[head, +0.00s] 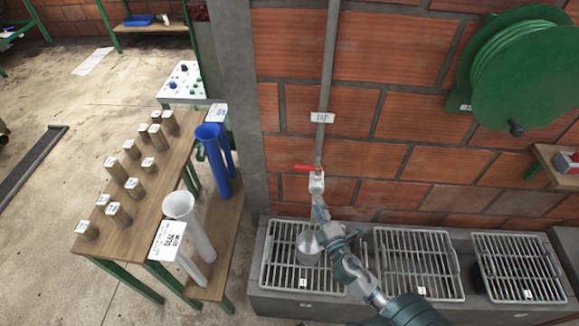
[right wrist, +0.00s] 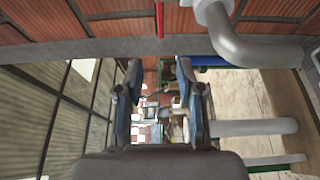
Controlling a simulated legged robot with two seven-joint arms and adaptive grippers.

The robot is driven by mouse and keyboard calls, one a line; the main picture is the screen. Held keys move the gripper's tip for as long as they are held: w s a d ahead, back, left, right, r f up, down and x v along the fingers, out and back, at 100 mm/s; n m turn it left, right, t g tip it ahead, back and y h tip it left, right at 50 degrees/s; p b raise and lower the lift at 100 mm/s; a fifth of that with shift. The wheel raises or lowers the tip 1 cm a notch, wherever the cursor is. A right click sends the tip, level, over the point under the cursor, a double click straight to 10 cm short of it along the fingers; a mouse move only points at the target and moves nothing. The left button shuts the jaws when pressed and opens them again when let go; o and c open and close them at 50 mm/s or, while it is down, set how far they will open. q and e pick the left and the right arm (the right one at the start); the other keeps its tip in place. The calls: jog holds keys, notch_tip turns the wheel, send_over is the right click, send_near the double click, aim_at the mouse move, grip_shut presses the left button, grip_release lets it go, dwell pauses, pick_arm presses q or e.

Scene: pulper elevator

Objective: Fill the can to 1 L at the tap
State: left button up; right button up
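The tap (head: 316,182) has a red lever handle (head: 306,168) and sits at the foot of a grey wall pipe. It also shows in the right wrist view (right wrist: 222,38), with the red handle (right wrist: 160,18) at the top. A round, shiny metallic thing (head: 307,249), apparently the can, stands on the left grate below the tap; my gripper partly hides it, and its fill level cannot be seen. My right gripper (head: 320,208) is just below the tap. In the right wrist view its fingers (right wrist: 159,76) are apart with nothing between them. My left gripper is not in view.
Metal grates (head: 415,262) cover the stone trough along the brick wall. A wooden table (head: 130,205) with several labelled cylinders stands left, beside blue (head: 215,160) and white (head: 190,225) funnel tubes. A green hose reel (head: 520,65) hangs upper right.

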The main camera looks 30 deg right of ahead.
aim_at(303, 166)
jog(key=w+d, duration=0.1)
jog(key=w, duration=0.4)
jog(key=w+d, duration=0.1)
jog(key=w, duration=0.4)
jog(key=w+d+p, duration=0.1)
jog(key=w, duration=0.4)
jog(key=shift+w+f, duration=0.15)
jog(key=shift+w, duration=0.05)
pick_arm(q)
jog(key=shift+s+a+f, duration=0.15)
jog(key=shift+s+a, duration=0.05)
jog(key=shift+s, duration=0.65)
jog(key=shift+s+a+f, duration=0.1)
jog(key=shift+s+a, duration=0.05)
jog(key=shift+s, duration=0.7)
pick_arm(e)
jog(key=shift+w, duration=0.6)
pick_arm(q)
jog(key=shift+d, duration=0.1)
pick_arm(e)
grip_shut()
